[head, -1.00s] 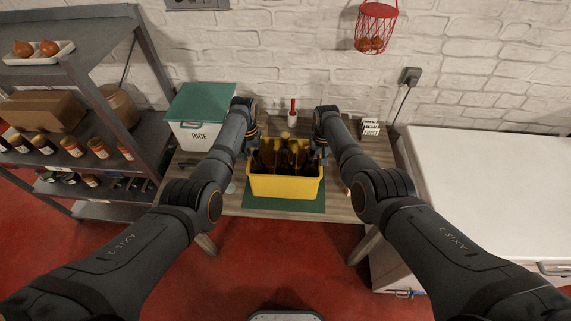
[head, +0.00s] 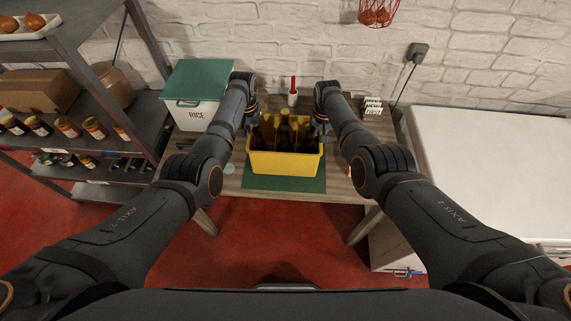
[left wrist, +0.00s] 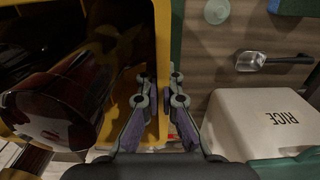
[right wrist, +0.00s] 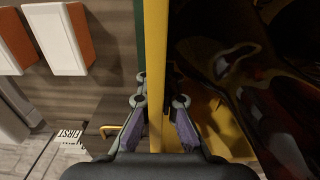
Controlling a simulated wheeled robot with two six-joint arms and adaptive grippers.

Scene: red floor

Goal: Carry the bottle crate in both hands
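The yellow bottle crate (head: 284,166), with several brown bottles (head: 284,132) in it, stands upright over a green mat (head: 284,184) on the wooden table. My left gripper (head: 254,128) is at its left end; in the left wrist view its fingers (left wrist: 160,95) are on either side of the crate's yellow wall (left wrist: 162,50), closed on it. My right gripper (head: 318,130) is at the right end; in the right wrist view its fingers (right wrist: 159,95) pinch the opposite wall (right wrist: 155,45). The crate's underside is hidden.
A white rice bin (head: 196,112) with a green lid stands left of the crate. A red-topped bottle (head: 293,92) and a small card stack (head: 373,106) are behind it. A shelf unit (head: 130,105) is at left, a white counter (head: 490,150) at right.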

